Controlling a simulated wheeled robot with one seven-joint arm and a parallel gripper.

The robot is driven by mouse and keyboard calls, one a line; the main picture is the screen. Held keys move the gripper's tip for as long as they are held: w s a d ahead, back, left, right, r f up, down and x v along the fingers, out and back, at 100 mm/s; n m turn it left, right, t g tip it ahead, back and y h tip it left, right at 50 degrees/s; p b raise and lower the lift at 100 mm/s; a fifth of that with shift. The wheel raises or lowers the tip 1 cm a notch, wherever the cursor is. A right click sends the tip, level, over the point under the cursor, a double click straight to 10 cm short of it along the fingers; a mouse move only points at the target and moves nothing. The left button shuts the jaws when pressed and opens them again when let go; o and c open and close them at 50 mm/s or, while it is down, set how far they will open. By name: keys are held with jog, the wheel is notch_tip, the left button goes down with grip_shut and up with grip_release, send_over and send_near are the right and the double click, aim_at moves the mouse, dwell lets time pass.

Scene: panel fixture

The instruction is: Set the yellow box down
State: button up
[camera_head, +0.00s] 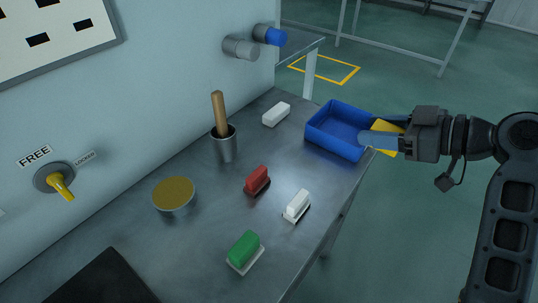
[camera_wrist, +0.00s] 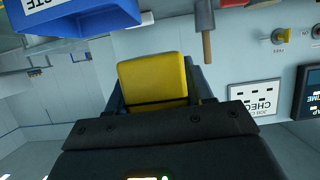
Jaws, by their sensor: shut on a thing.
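The yellow box (camera_wrist: 153,78) is between the fingers of my gripper (camera_wrist: 155,95) in the wrist view, and the gripper is shut on it. In the head view my gripper (camera_head: 385,139) is at the right, by the front edge of the grey table (camera_head: 215,250). The yellow box (camera_head: 385,127) shows there only in part, behind the fingers. It is held up near the right side of the blue bin (camera_head: 340,145). I cannot tell whether it touches the bin.
A white block (camera_head: 276,114), a metal cup with a wooden handle (camera_head: 223,143), a round tin (camera_head: 174,196), and red (camera_head: 257,180), white (camera_head: 297,205) and green (camera_head: 244,250) blocks stand on the table. Bare table lies between the blue bin and the red block.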

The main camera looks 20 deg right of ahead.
send_over(308, 169)
notch_tip(308, 169, down, 7)
jog(key=shift+r, duration=0.1)
jog(key=shift+f, duration=2.1)
jog(key=shift+f, duration=0.2)
jog(key=o, duration=1.1)
jog(key=shift+r, duration=0.1)
jog(key=shift+r, duration=0.15)
jog(key=v, duration=1.2)
